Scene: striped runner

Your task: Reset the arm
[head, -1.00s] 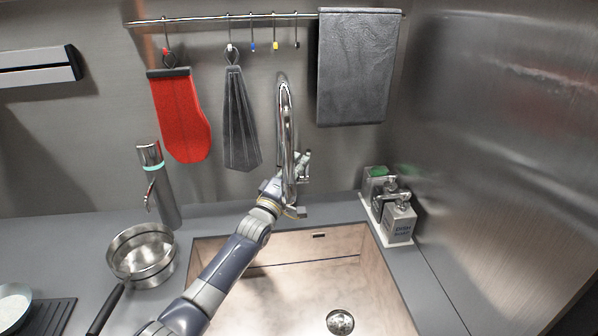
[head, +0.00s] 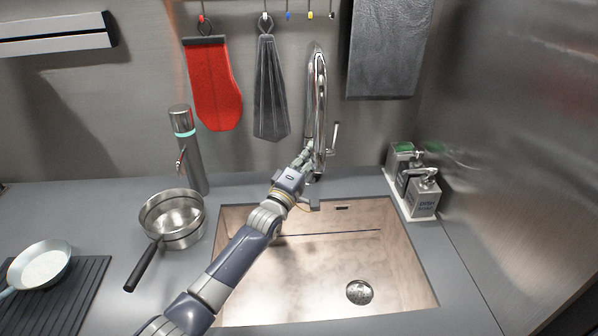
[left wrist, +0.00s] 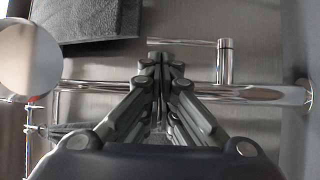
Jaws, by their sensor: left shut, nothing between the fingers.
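My left arm reaches in from the lower left over the sink (head: 300,290) in the head view. My left gripper (head: 307,158) is beside the chrome faucet (head: 318,95), near the base of its neck. In the left wrist view the fingers of my left gripper (left wrist: 160,62) are together at the tips, with nothing held. The faucet (left wrist: 200,92) runs across that view just beyond the fingertips, with its lever (left wrist: 225,60) to the right. I cannot tell if the fingers touch the faucet. My right gripper is not in view.
A pot (head: 172,218) with a black handle and a pan (head: 40,265) are on the counter at left. A metal bottle (head: 187,150) stands behind the pot. Soap dispensers (head: 423,195) stand right of the sink. A red mitt (head: 214,85) and towels hang on the wall.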

